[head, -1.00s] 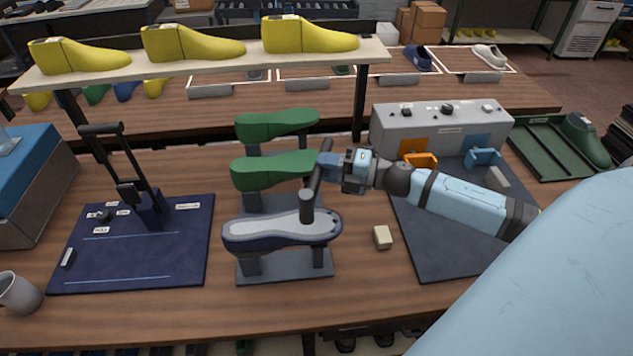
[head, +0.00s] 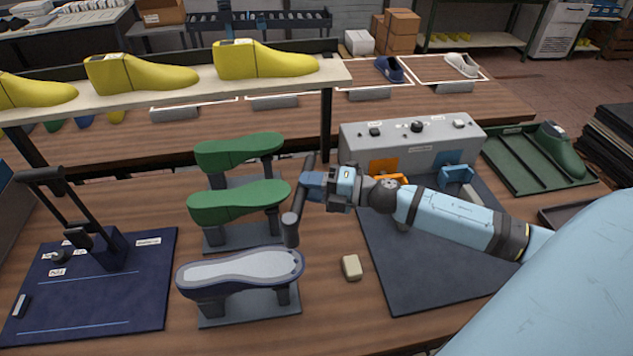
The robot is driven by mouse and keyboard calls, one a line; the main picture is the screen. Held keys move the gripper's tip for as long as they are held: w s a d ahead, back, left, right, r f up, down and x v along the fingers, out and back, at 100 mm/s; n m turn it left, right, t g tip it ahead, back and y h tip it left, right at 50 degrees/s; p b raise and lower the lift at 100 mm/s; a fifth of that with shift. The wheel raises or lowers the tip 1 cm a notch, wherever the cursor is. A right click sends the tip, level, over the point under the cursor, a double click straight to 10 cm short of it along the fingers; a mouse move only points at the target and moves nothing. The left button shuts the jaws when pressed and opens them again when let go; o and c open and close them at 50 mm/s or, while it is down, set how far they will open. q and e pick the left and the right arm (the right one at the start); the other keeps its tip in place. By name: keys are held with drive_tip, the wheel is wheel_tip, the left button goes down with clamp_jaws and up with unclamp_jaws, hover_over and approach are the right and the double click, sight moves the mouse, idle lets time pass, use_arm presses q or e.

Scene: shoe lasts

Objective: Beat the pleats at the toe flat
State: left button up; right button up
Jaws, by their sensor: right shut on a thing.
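An upturned shoe on a last (head: 238,269), with a pale grey sole area and dark blue upper, rests on a grey stand (head: 250,305) at the front. Its right end lies just below the hammer. My right gripper (head: 314,186) is shut on the dark hammer (head: 292,230), holding it tilted above and behind that right end. The hammer head appears apart from the sole, though the exact gap is hard to judge. The pleats are too small to make out. My left gripper is not in view.
Two green lasts (head: 238,202) stand on stands behind the shoe. A beige block (head: 351,267) lies to its right. A dark blue mat (head: 105,280) with an upright tool is at left. A grey machine (head: 410,145) and dark mat stand at right.

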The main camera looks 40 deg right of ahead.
drive_tip(key=shift+f+b, duration=0.45)
wheel_tip(320, 180, down, 5)
drive_tip(key=b, duration=0.4)
drive_tip(key=shift+f, duration=0.15)
wheel_tip(320, 180, up, 3)
drive_tip(key=shift+a+f+p, duration=0.1)
drive_tip(key=shift+p, duration=1)
